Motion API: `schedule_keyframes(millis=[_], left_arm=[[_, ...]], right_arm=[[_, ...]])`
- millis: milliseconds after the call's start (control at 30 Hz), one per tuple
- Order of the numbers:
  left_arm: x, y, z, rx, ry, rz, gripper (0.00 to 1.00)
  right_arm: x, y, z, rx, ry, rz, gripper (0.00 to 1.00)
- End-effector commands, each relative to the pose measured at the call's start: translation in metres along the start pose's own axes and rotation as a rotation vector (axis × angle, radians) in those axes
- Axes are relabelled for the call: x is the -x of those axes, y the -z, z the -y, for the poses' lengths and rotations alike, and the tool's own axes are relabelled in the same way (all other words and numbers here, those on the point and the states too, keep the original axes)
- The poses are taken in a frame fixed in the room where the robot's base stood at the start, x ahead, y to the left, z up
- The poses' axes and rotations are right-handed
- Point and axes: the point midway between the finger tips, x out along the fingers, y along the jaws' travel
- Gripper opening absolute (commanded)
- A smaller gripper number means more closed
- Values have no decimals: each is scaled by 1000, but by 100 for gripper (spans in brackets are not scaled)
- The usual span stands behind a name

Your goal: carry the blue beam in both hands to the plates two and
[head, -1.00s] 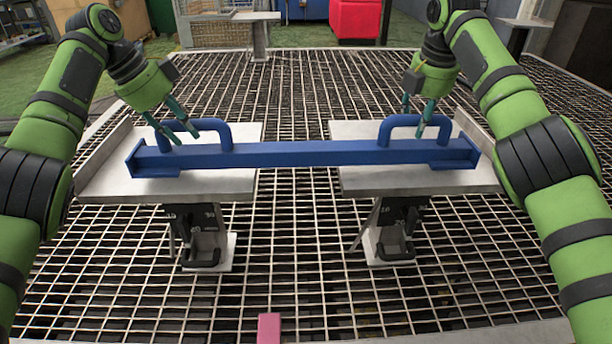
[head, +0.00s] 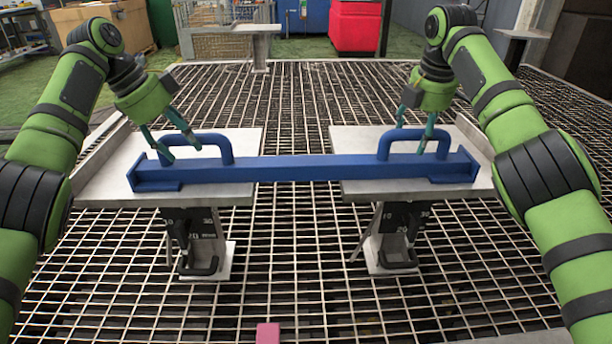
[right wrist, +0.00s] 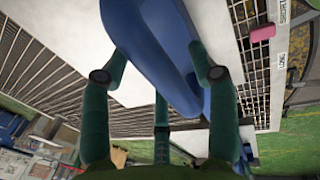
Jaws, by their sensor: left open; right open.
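The blue beam (head: 310,168) lies level across two pale plates, the left one (head: 105,180) and the right one (head: 350,145). It has an upright loop handle near each end, the left one (head: 228,150) and the right one (head: 384,146). My left gripper (head: 181,150) is open at the left handle, its fingers spread around the outer part; contact is unclear. My right gripper (head: 414,134) is open at the right handle. In the right wrist view its open fingers (right wrist: 160,85) straddle the blue handle, and the beam (right wrist: 150,40) passes behind them.
Each plate stands on a post with a number scale and a black lever, left (head: 200,265) and right (head: 398,262). The floor is open metal grating (head: 300,250). A pink block (head: 268,333) is at the near edge. A red bin (head: 356,27) is far back.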

Motion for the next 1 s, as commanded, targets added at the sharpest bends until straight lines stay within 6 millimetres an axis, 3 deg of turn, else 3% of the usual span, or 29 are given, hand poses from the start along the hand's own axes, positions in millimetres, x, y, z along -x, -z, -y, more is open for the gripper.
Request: schedule_keyframes(millis=[167, 467, 867, 1000], left_arm=[[27, 2, 0, -1, 5, -2, 60], [48, 2, 0, 0, 3, -2, 60], [60, -24, -13, -2, 4, -1, 60], [74, -52, -27, 2, 5, 0, 60]], right_arm=[[0, 0, 0, 0, 0, 0, 60], [0, 0, 0, 0, 0, 0, 60], [0, 0, 0, 0, 0, 0, 60], [0, 0, 0, 0, 0, 0, 60]])
